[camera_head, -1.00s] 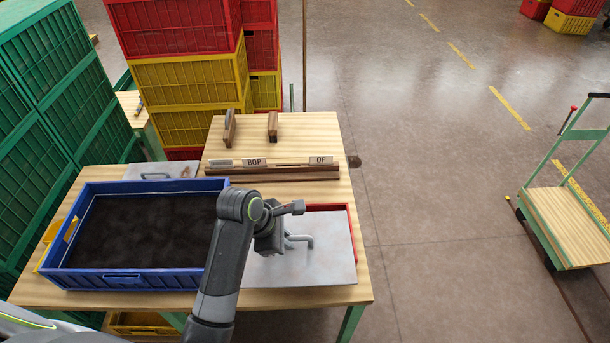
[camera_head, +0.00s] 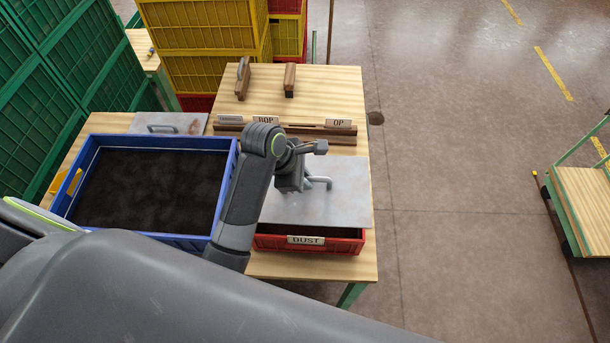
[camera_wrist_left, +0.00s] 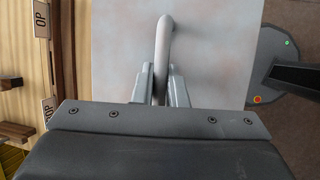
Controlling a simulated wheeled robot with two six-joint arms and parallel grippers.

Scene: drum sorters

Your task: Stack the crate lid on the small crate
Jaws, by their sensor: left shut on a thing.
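The crate lid (camera_head: 315,208) is a flat grey metal plate with a bent bar handle (camera_head: 322,183). My left gripper (camera_head: 303,184) is shut on that handle; the wrist view shows the handle (camera_wrist_left: 163,45) between the fingers (camera_wrist_left: 160,88). The lid lies roughly level over the small red crate (camera_head: 310,243), labelled DUST, and hides its back part. The crate's front wall and a dark strip of its inside show below the lid's front edge. I cannot tell whether the lid touches the rim. My right gripper is not in view.
A large blue crate (camera_head: 230,190) of dark material stands left on the wooden table (camera_head: 330,85). Another grey lid (camera_head: 135,124) lies behind it. A wooden rack (camera_head: 345,136) with labels and two upright wooden pieces stand behind the red crate.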

